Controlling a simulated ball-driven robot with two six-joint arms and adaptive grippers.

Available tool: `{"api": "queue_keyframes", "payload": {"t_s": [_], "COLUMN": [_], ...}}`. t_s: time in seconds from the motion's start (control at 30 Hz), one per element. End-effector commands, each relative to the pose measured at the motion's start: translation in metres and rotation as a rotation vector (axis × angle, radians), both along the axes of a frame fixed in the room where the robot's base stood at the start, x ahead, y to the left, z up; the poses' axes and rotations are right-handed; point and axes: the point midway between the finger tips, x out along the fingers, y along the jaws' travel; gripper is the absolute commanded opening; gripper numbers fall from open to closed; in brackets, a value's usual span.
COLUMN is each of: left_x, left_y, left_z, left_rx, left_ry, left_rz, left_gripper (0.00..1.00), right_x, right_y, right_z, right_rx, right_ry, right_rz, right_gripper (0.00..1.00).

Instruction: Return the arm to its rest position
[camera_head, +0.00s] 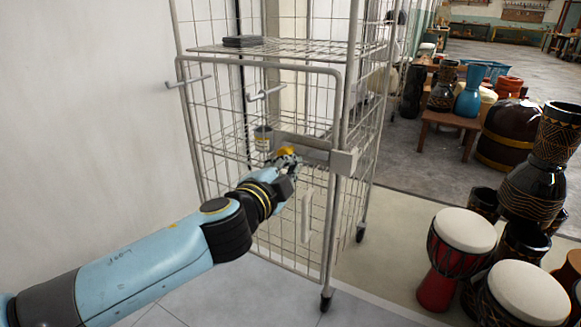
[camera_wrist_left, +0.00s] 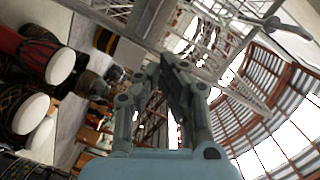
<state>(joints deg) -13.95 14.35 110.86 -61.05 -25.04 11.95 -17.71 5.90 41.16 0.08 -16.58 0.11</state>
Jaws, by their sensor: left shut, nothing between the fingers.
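My left arm reaches in from the left in the head view, and my left gripper (camera_head: 289,159) is at the front of a wire cage trolley (camera_head: 190,129). The gripper is shut and empty, close to the grey latch bar (camera_head: 302,142) across the cage door; I cannot tell whether it touches it. A small yellow-orange part (camera_head: 286,151) shows at the fingers. In the left wrist view, the fingers (camera_wrist_left: 166,66) come together, with wire mesh beyond them. My right gripper is in neither view.
A dark stack (camera_head: 243,41) lies on the cage's upper shelf, and a small can (camera_head: 263,138) stands lower. A pale wall is at the left. Goblet drums (camera_head: 464,231) crowd the right; a low wooden table (camera_head: 449,120) stands behind. Floor before the cage is clear.

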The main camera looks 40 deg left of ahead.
Motion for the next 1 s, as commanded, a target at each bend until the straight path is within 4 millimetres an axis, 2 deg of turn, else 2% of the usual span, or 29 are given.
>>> {"api": "queue_keyframes", "payload": {"t_s": [0.33, 0.43, 0.47, 0.57, 0.67, 0.7, 0.77, 0.8, 0.87, 0.9, 0.97, 1.0], "left_x": [0.000, -0.003, -0.006, -0.022, -0.053, -0.070, -0.099, -0.120, -0.156, -0.181, -0.222, -0.251], "left_y": [0.000, -0.001, 0.000, 0.004, 0.005, 0.004, 0.001, -0.001, -0.007, -0.012, -0.019, -0.025], "left_z": [0.000, 0.004, -0.008, -0.061, -0.134, -0.164, -0.206, -0.233, -0.269, -0.292, -0.322, -0.340], "left_rx": [0.000, -0.013, -0.021, -0.090, -0.196, -0.243, -0.313, -0.360, -0.431, -0.476, -0.546, -0.591], "left_ry": [0.000, 0.012, 0.038, 0.148, 0.298, 0.361, 0.452, 0.510, 0.595, 0.651, 0.730, 0.781], "left_rz": [0.000, 0.007, 0.016, 0.043, 0.082, 0.100, 0.129, 0.152, 0.189, 0.216, 0.263, 0.295], "left_gripper": [0.00, 0.00, 0.00, 0.00, 0.00, 0.00, 0.00, 0.00, 0.00, 0.00, 0.00, 0.00], "right_x": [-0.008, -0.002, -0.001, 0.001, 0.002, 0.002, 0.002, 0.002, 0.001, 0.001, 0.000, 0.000], "right_y": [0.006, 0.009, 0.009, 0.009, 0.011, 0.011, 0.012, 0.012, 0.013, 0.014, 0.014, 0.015], "right_z": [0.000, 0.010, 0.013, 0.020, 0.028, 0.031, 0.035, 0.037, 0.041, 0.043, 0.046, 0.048], "right_rx": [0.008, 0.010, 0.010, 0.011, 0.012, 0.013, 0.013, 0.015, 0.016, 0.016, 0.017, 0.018], "right_ry": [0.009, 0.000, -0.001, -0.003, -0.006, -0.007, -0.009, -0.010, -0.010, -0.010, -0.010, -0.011], "right_rz": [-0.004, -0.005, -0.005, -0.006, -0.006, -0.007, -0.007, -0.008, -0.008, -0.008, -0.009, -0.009], "right_gripper": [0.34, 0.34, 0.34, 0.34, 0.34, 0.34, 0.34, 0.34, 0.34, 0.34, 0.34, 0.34]}}
